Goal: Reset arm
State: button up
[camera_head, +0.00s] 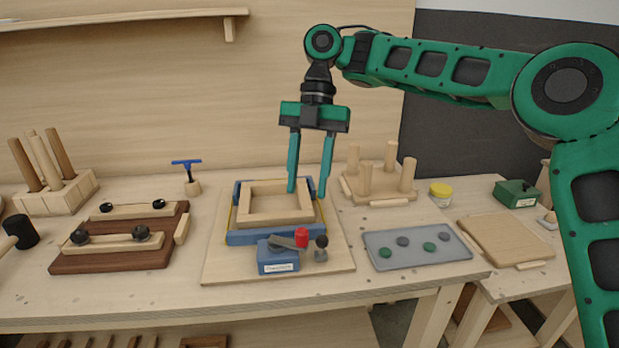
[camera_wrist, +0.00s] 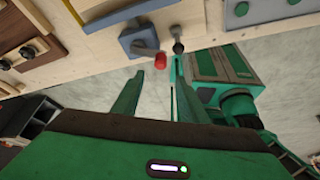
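My green arm reaches in from the right of the head view. My gripper (camera_head: 309,190) hangs pointing down over the workbench, in front of the right part of a wooden frame (camera_head: 247,219) held in a blue fixture. Its two fingers are apart with nothing between them. The wrist view also shows the gripper (camera_wrist: 152,85) with its fingers spread. A blue clamp block (camera_head: 279,262) with a red knob (camera_head: 301,237) and a dark ball knob stands at the fixture's front edge. It also shows in the wrist view (camera_wrist: 137,42).
A grey tray (camera_head: 417,259) with several discs lies to the right, beside a stand of wooden pegs (camera_head: 376,197). Brown jigs (camera_head: 110,263) with black knobs are on the left. A blue-handled tool (camera_head: 187,164) stands behind. A shelf (camera_head: 120,16) runs along the upper wall.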

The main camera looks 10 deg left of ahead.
jog(key=shift+r, duration=0.2)
jog(key=s+d+f+m+t, duration=0.1)
jog(key=s+d+f+m, duration=0.1)
jog(key=d+m, duration=0.8)
jog(key=s+d+f+m+t, duration=0.1)
jog(key=s+d+m, duration=0.1)
jog(key=d+m, duration=0.8)
jog(key=s+d+f+m+t, duration=0.15)
jog(key=d+m, duration=0.35)
jog(key=d, duration=1)
jog(key=s+d+f+m, duration=0.4)
jog(key=s+d+m, duration=0.4)
jog(key=s+d, duration=0.1)
jog(key=s+d+f+m+t, duration=0.1)
jog(key=s+d+f+m, duration=0.3)
jog(key=s+d+m, duration=0.4)
jog(key=s+d, duration=0.1)
jog(key=s, duration=0.1)
jog(key=shift+s+f, duration=0.3)
